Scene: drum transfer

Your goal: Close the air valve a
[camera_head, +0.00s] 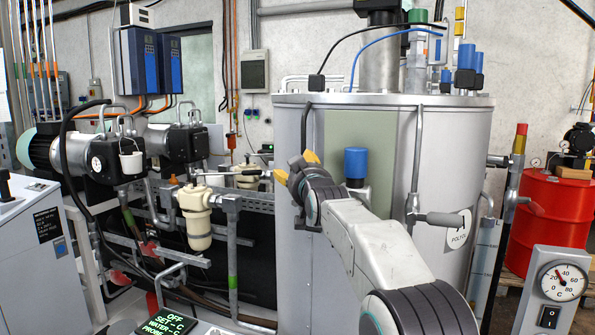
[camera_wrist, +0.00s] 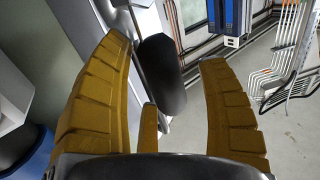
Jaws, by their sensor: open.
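My gripper (camera_head: 296,166) is open, its yellow fingers pointing away from the body camera, in front of the left side of the big steel tank. In the body camera view a thin metal lever (camera_head: 235,174) lies just left of the fingertips, above a cream filter housing (camera_head: 197,215). No label names air valve a, so I cannot tell for certain which part it is.
The steel tank (camera_head: 465,130) stands right behind my arm, with a blue-capped fitting (camera_head: 356,163) and a grey-handled lever (camera_head: 450,218) on its front. Pumps (camera_head: 85,150) and pipes crowd the left. A red drum (camera_head: 565,215) stands at the right behind a temperature gauge (camera_head: 562,280).

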